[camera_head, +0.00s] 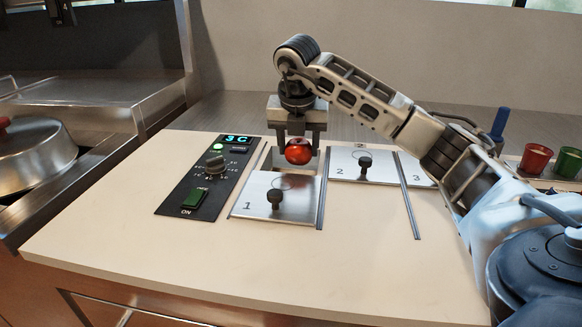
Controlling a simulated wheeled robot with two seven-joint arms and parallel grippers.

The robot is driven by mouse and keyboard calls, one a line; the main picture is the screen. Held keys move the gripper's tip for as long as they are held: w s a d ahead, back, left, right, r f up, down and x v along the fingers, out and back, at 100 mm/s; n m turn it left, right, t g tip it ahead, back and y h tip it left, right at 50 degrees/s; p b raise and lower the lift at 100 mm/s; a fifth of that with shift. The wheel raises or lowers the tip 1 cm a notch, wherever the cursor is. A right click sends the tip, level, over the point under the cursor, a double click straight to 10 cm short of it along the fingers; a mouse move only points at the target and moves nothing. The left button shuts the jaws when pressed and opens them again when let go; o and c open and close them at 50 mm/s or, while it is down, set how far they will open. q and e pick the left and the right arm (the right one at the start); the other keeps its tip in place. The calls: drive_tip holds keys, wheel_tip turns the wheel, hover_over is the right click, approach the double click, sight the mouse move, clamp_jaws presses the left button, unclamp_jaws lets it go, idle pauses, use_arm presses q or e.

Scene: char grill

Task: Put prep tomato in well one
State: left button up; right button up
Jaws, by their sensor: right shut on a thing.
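A red tomato (298,151) is held between the fingers of my right gripper (296,148), which points down. The tomato is above the gap behind the metal lid marked 1 (275,200). That lid is slid toward the front, and part of the opening of well one (274,158) shows behind it, left of the tomato. I cannot tell from this view how far above the opening the tomato is. My left gripper is not in view.
Lid 2 (348,166) and lid 3 (412,165), to the right, sit farther back than lid 1. A black control panel (205,180) with a knob and a green switch is at the left. Red and green cups (535,158) (567,163) stand at far right. The front counter (200,250) is clear.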

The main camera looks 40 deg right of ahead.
drive_tip(key=w+f, duration=0.1)
drive_tip(key=w+d+f, duration=0.1)
drive_tip(key=f, duration=0.1)
drive_tip(key=w+f, duration=0.1)
drive_tip(key=f, duration=0.1)
drive_tip(key=shift+w+d, duration=0.25)
drive_tip(key=shift+w, duration=0.05)
drive_tip(key=shift+s+a+x, duration=0.1)
drive_tip(key=shift+x, duration=0.7)
drive_tip(key=shift+s+a+x, duration=0.1)
drive_tip(key=shift+a+x, duration=0.05)
drive_tip(key=shift+x, duration=0.65)
drive_tip(key=shift+f, duration=0.1)
drive_tip(key=shift+f, duration=0.1)
drive_tip(key=o, duration=1)
wheel_tip(320, 180, up, 12)
hover_over(292, 156)
drive_tip(key=w+d, duration=0.2)
drive_tip(key=w, duration=0.1)
drive_tip(key=shift+s+a+p, duration=0.2)
drive_tip(key=shift+s+p, duration=0.05)
drive_tip(key=shift+p, duration=0.1)
